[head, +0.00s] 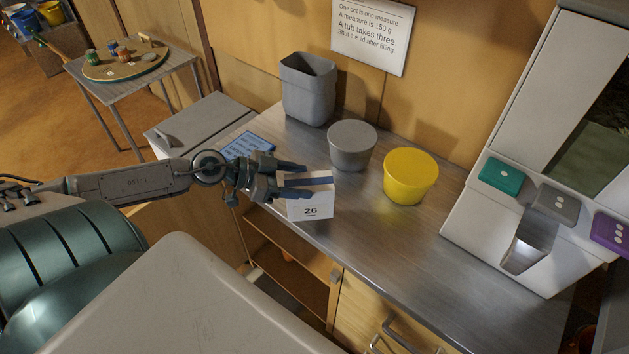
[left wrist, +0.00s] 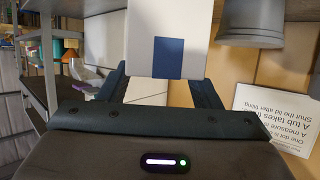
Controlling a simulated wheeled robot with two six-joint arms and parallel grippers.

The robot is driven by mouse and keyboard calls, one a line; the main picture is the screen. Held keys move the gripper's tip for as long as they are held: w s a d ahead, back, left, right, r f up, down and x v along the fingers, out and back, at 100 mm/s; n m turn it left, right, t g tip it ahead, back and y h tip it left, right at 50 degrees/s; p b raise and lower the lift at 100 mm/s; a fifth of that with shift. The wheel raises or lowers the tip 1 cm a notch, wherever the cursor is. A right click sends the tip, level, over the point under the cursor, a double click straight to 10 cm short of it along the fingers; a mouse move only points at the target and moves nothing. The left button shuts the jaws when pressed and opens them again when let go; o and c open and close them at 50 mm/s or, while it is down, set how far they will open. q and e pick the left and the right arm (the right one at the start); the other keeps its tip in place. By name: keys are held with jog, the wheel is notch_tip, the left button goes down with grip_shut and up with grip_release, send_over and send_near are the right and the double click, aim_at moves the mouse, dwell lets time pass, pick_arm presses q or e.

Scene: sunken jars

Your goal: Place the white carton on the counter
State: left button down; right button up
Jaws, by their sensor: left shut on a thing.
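The white carton (head: 312,208) has a blue stripe on top and the number 26 on its front. My left gripper (head: 297,182) is shut on the carton, with its fingers along the carton's upper part. The carton is at the front left edge of the metal counter (head: 400,245); I cannot tell whether its base touches the counter. In the left wrist view the carton (left wrist: 143,40) is between the two fingers of the left gripper (left wrist: 165,85), with its blue patch showing. My right gripper is not in view.
A grey tub (head: 352,148), a yellow tub (head: 411,178) and a tall grey bin (head: 308,92) stand behind the carton. A white dispenser (head: 490,225) with coloured buttons stands at the right. A blue card (head: 248,146) lies at the left. The counter's front middle is clear.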

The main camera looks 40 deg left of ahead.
aim_at(315, 176)
pick_arm(q)
jog(key=shift+w+d+f+p, duration=0.1)
jog(key=shift+w+f, duration=0.6)
jog(key=shift+w, duration=0.35)
jog(key=shift+w+d+f+p, duration=0.1)
jog(key=shift+w+f, duration=0.55)
jog(key=shift+w, duration=0.35)
jog(key=shift+w+d+f+p, duration=0.1)
jog(key=shift+w+f, duration=0.6)
jog(key=shift+w, duration=0.35)
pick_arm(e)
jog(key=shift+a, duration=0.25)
pick_arm(q)
jog(key=shift+f, duration=0.1)
jog(key=c, duration=0.7)
grip_release()
jog(key=shift+o, duration=1.3)
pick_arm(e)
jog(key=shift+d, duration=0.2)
